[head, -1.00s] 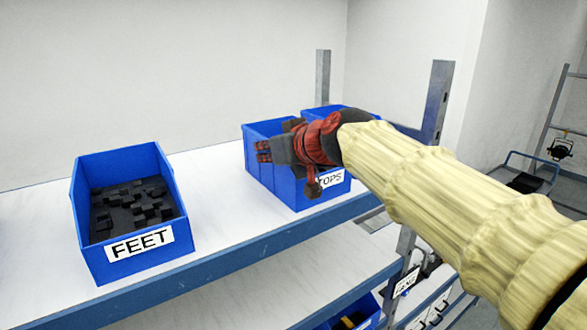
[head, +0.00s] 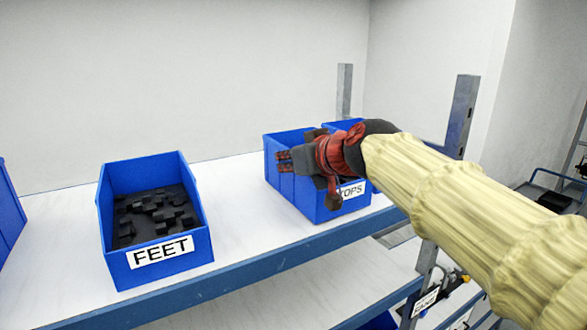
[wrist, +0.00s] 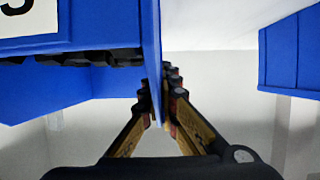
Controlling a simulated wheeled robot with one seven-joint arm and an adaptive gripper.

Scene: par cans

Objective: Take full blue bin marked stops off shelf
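The blue bin marked "TOPS" (head: 322,201), the first letter hidden by my gripper, stands on the upper shelf board (head: 235,195). Dark contents show in it in the wrist view, where its blue wall (wrist: 148,25) bears the letter S. My gripper (head: 284,161) is at the bin's left side in the head view. In the wrist view my fingers (wrist: 165,90) converge at the edge of the bin's side wall and look closed on it, though the wall hides part of one finger. The bin looks level on the shelf.
A blue bin marked FEET (head: 150,262), holding black pieces, stands to the left with bare shelf between. Another blue bin (head: 8,215) is cut off at the left edge. A metal post (head: 460,118) rises right of the stops bin. A lower shelf runs below.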

